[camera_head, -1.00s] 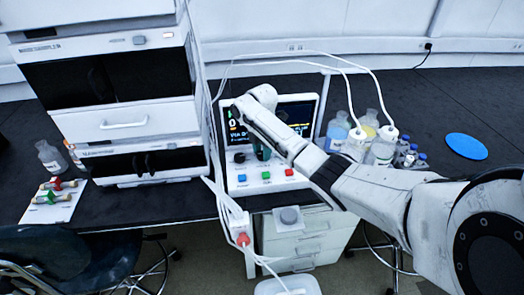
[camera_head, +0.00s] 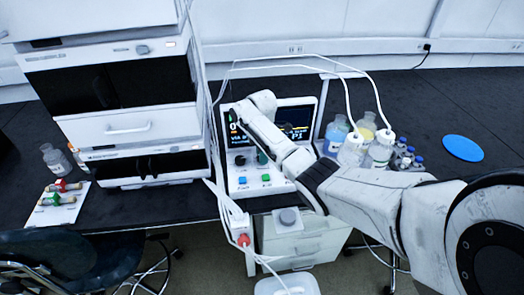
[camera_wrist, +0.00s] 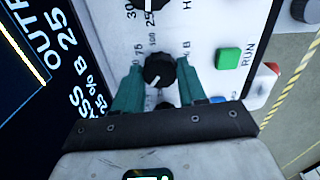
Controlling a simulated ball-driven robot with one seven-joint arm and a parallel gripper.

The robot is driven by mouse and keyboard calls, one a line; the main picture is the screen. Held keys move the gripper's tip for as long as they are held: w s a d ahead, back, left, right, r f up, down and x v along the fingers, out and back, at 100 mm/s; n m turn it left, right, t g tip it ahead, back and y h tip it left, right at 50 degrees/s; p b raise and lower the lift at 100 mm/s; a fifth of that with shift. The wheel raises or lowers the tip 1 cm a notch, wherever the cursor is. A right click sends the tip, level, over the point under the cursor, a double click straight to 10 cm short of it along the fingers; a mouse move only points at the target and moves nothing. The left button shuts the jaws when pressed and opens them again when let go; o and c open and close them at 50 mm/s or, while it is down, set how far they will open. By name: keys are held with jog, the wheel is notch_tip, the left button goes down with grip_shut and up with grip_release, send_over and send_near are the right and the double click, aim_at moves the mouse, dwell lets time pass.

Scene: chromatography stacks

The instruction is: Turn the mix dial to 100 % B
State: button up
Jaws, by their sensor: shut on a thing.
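The mix dial (camera_wrist: 157,68) is a black round knob on the white control panel in the wrist view. Numbers 75 and 100 and "% B" are printed around it. A pale mark on the knob points to the lower left of the picture. My gripper (camera_wrist: 160,76) has its two teal fingers on either side of the knob and is shut on it. In the head view the control unit (camera_head: 233,183) stands on the bench, and my arm hides much of its front. The wrist view shows part of the screen (camera_wrist: 40,60), with "B 25" and "25 % B" readable.
A green RUN button (camera_wrist: 228,58) lies right of the dial in the wrist view, with another black knob (camera_wrist: 150,4) above. Bottles (camera_head: 335,132) with tubing stand right of the unit. A tall instrument stack (camera_head: 125,128) stands left.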

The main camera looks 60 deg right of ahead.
jog(key=m+p, duration=0.1)
jog(key=m, duration=0.5)
jog(key=shift+p, duration=0.3)
jog(key=m, duration=0.6)
jog(key=shift+m+p, duration=0.35)
jog(key=shift+m, duration=0.05)
jog(key=m, duration=1.2)
jog(key=shift+m+b, duration=0.35)
jog(key=shift+m, duration=0.05)
jog(key=shift+r, duration=0.1)
jog(key=o, duration=1.1)
jog(key=shift+c, duration=0.2)
notch_tip(320, 180, up, 11)
